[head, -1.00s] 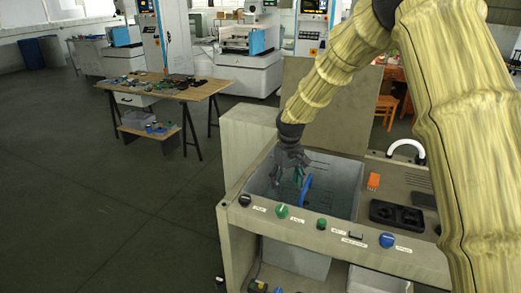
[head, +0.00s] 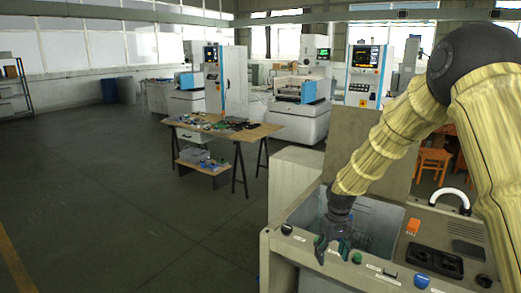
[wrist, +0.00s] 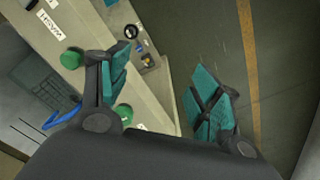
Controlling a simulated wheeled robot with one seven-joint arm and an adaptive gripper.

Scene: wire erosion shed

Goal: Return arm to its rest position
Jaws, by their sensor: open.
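My gripper (head: 333,252) hangs from my yellow-sleeved arm over the front edge of a grey machine cabinet (head: 283,254), by its row of knobs. In the wrist view my gripper (wrist: 160,92) is open, its teal finger pads apart with nothing between them. Beneath the pads are the labelled panel edge and the dark floor.
A sunken basin (head: 379,219) with a wire basket lies behind the panel; a blue handle (wrist: 62,118) shows there in the wrist view. Green (head: 357,258) and blue (head: 421,281) knobs line the edge. A cluttered table (head: 262,131) stands behind, with open floor left.

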